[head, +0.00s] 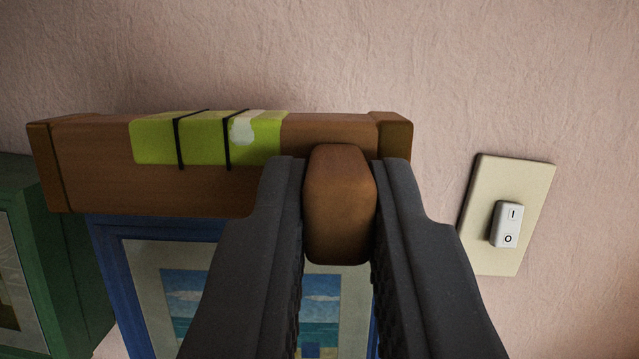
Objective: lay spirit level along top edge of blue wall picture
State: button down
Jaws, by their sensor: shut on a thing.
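The spirit level (90,165) is a long brown bar with a green vial window that has two black lines and a pale bubble. My gripper (339,205) is shut on a brown block-shaped grip that stands out from the level toward the camera, right of the level's middle. The blue wall picture (108,262) shows a beach scene and appears directly below the level. The level covers the picture's top edge in this view, so I cannot tell whether they touch. My fingers hide much of the picture's right part.
A green frame or box (75,265) is on the wall at the left, close to the level's left end. A cream switch plate (518,185) with a white rocker switch is on the wall to the right. The pink textured wall (330,50) above is bare.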

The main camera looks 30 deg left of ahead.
jog(key=shift+w+a, duration=0.95)
jog(key=shift+a, duration=0.25)
jog(key=w+a+f+b, duration=0.1)
jog(key=w+a+f, duration=0.2)
jog(key=w, duration=0.2)
jog(key=shift+w+a+f, duration=0.15)
jog(key=shift+w+a, duration=0.2)
jog(key=shift+f+b, duration=0.25)
jog(key=shift+b, duration=0.15)
jog(key=c, duration=1.3)
grip_release()
jog(key=shift+s, duration=0.1)
